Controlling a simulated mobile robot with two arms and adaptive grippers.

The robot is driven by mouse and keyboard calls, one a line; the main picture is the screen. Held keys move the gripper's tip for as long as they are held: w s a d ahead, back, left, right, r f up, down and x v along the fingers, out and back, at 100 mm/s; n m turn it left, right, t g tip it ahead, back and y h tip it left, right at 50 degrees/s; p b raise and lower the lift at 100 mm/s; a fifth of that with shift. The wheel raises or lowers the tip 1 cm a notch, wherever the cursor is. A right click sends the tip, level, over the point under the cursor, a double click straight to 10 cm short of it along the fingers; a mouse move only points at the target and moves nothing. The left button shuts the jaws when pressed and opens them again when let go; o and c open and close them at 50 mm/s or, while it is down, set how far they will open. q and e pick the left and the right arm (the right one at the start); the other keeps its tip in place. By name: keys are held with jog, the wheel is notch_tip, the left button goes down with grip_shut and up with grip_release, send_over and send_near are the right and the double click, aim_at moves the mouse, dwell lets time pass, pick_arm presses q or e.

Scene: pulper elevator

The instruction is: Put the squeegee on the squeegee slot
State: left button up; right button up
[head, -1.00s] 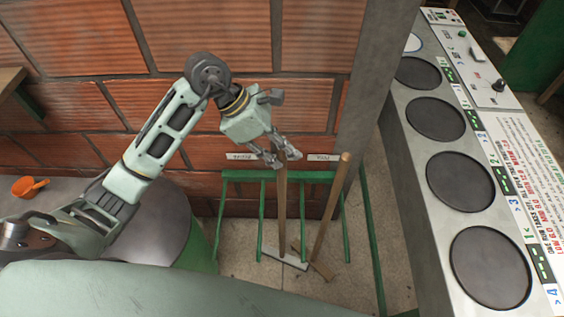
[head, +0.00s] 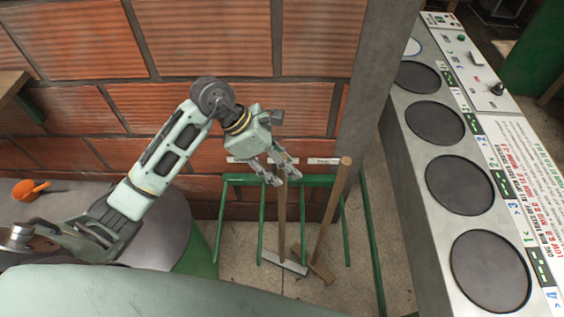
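My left gripper (head: 284,179) is at the top of an upright wooden-handled tool with a pale flat bar at its foot (head: 284,263), which looks like the squeegee. The fingers are parted on either side of the handle top, and I cannot tell if they grip it. The tool stands within the green rack (head: 238,178), its foot at the floor. A second wooden-handled tool (head: 331,212) leans in the rack to the right, its brown head partly behind the pale bar. A white label (head: 323,161) is on the wall above the rack; I cannot read it. My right gripper is not in view.
A brick wall (head: 230,50) is right behind the rack. A grey panel with several round dark plates (head: 458,183) and a control strip stands at the right. An orange scoop (head: 28,190) lies on a grey surface at the left.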

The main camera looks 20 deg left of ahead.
pick_arm(q)
jog(key=shift+r, duration=0.1)
jog(key=b+v, duration=0.1)
jog(key=v, duration=1.1)
